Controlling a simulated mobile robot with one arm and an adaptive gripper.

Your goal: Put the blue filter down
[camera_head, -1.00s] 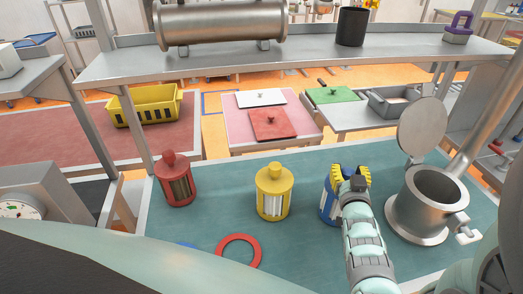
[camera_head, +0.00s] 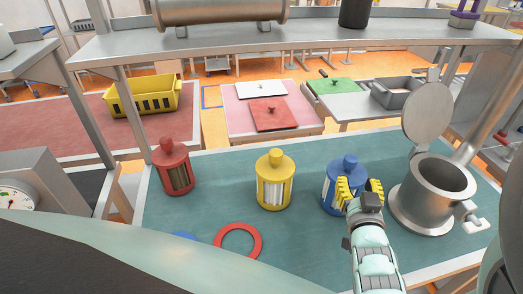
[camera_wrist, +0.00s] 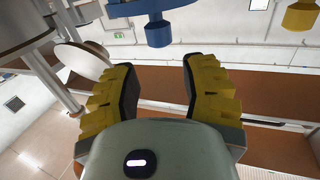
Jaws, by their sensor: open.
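The blue filter (camera_head: 344,172) stands upright on the teal bench top (camera_head: 215,200), left of the metal pot. It also shows at the top of the wrist view (camera_wrist: 158,30), ahead of the fingers and apart from them. My gripper (camera_head: 360,188) has yellow padded fingers and is just in front of the filter in the head view, hiding part of its lower right side. In the wrist view my gripper (camera_wrist: 163,88) is open with nothing between its fingers.
A yellow filter (camera_head: 275,181) and a red filter (camera_head: 173,168) stand to the left. The metal pot (camera_head: 412,198) with a raised lid (camera_head: 427,113) is close on the right. A red ring (camera_head: 238,241) lies near the front. A metal shelf (camera_head: 300,43) spans the back.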

